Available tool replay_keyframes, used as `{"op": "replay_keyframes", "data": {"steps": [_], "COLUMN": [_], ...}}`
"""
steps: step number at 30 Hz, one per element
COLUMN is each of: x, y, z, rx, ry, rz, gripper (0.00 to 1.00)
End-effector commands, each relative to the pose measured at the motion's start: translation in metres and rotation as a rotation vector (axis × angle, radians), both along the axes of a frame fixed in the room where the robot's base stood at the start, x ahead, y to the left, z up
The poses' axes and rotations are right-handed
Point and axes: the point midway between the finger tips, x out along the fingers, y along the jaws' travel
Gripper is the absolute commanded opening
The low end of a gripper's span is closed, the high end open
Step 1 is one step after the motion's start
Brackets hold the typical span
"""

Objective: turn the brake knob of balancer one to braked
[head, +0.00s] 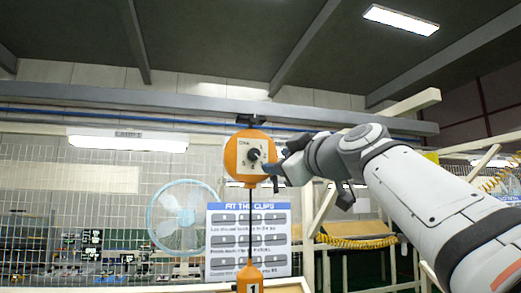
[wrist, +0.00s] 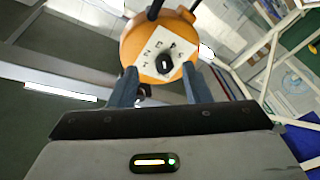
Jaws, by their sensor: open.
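The orange round balancer (head: 239,172) hangs from the overhead rail. A pale plate on its face carries a dark brake knob (head: 253,155). In the wrist view the knob (wrist: 164,63) sits on the marked plate (wrist: 150,50) of the orange housing (wrist: 135,38). My gripper (head: 272,170) is just right of the knob in the head view. In the wrist view my gripper (wrist: 160,68) is open, with one finger on each side of the knob and a gap to both. Whether the fingertips reach the knob's depth is unclear. The plate's markings are too small to read.
A dark line runs down from the balancer to an orange piece (head: 250,274) labelled 1. Behind are a "Fit the clips" board (head: 222,270), a fan (head: 165,218) and a wire mesh fence. A grey rail (head: 100,97) crosses above.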

Motion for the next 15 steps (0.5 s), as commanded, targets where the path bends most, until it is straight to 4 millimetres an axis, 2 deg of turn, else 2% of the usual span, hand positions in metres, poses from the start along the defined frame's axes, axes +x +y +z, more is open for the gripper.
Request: {"op": "replay_keyframes", "data": {"steps": [1, 4, 8, 15], "x": [-0.004, -0.014, -0.017, 0.009], "y": [0.001, 0.003, 0.006, 0.025], "z": [0.03, 0.064, 0.083, 0.096], "rx": [-0.008, -0.025, -0.036, -0.037], "ry": [-0.068, -0.17, -0.224, -0.227], "rz": [0.006, 0.012, 0.014, 0.016], "gripper": [0.44, 0.44, 0.44, 0.44]}}
